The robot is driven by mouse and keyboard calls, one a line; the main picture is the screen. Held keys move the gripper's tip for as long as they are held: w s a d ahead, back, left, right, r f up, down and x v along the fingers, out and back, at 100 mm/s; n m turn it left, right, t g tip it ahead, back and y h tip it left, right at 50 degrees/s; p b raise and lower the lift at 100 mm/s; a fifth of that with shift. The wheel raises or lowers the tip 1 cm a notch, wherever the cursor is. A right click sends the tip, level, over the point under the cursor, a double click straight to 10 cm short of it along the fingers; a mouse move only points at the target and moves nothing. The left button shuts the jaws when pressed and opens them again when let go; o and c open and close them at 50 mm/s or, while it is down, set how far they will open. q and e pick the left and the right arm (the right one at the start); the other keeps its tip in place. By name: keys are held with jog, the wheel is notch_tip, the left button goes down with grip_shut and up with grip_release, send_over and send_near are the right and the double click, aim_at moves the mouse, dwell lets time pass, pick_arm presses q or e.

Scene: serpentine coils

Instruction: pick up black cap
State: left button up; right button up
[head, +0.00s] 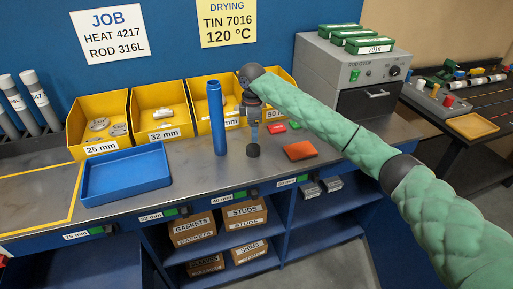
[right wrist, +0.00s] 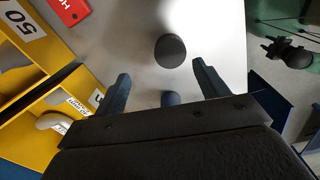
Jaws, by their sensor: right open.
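The black cap (head: 253,151) sits on the grey workbench just right of the standing blue tube (head: 217,118). In the right wrist view the cap (right wrist: 170,50) is a dark round disc, a little beyond the fingertips and roughly in line with the gap between them. My right gripper (head: 253,138), on the green-sleeved arm, points down above the cap. Its jaws (right wrist: 161,71) are open with nothing between them, and the cap looks apart from them. My left gripper is not in view.
Yellow bins (head: 98,148) line the back of the workbench (head: 200,180). A blue tray (head: 125,175) lies to the left. An orange pad (head: 299,151) lies right of the cap, and a grey oven (head: 355,80) stands at the back right. The bench front near the cap is clear.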

aim_at(253, 147)
jog(key=shift+s+a+n, duration=0.15)
jog(key=shift+s+n, duration=0.2)
jog(key=shift+n, duration=0.15)
jog(key=shift+s+r+n, duration=0.15)
jog(key=shift+n, duration=0.15)
jog(key=shift+d+n, duration=0.2)
jog(key=shift+n, duration=0.1)
jog(key=shift+a+f, duration=0.1)
jog(key=shift+f, duration=0.15)
jog(key=shift+f+p, duration=0.45)
jog(key=shift+f, duration=0.5)
jog(key=f+p, duration=0.1)
jog(key=f, duration=0.2)
jog(key=f+p, duration=0.1)
jog(key=shift+s+f+p, duration=0.25)
jog(key=shift+f+p, duration=0.05)
jog(key=shift+f, duration=0.45)
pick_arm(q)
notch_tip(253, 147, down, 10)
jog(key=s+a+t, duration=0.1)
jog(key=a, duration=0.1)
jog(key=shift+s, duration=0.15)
pick_arm(e)
jog(key=c, duration=1)
